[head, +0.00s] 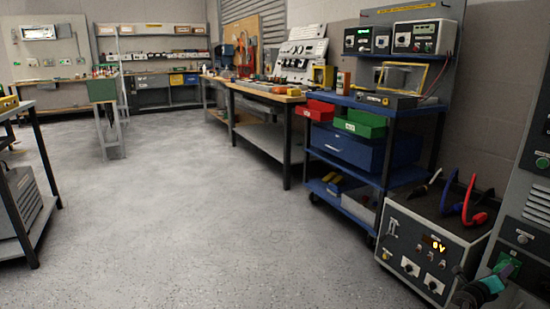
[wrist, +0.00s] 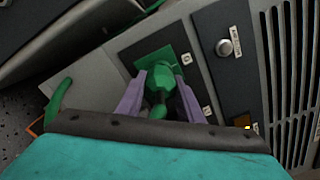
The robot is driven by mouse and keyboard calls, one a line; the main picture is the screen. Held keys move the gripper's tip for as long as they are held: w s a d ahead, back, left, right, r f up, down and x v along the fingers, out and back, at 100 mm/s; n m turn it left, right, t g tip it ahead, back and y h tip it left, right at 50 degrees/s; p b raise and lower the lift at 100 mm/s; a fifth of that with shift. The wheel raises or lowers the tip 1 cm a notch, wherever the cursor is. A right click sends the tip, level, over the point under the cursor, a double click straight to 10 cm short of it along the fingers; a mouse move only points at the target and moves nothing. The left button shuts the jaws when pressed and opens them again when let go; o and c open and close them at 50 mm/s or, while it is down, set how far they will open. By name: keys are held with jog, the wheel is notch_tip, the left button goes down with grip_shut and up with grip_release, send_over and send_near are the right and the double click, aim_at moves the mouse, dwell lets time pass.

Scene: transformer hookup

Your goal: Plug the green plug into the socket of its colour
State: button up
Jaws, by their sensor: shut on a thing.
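The green plug (wrist: 159,82) is held between the two pale purple fingers of my gripper (wrist: 160,88). Its front points at a square green socket plate (wrist: 178,52) on the grey cabinet panel, and it overlaps the plate in the wrist view. I cannot tell how deep the plug sits in the socket. A piece of green cable (wrist: 60,97) shows at the left of the wrist view. In the head view my gripper (head: 497,280) is at the lower right, against the green socket plate (head: 508,264) on the tall grey cabinet (head: 523,205). The plug is hard to make out there.
The cabinet panel has a round button (wrist: 224,47) and vent slots (wrist: 287,70). A blue cart (head: 375,150) stands behind.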

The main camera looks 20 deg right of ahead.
jog(key=shift+w+m+b, duration=0.1)
jog(key=shift+m+b, duration=2.9)
jog(key=shift+b, duration=0.65)
jog(key=shift+m, duration=2.5)
jog(key=shift+r, duration=0.1)
jog(key=o, duration=1.3)
jog(key=shift+a, duration=0.1)
jog(key=shift+a, duration=2.4)
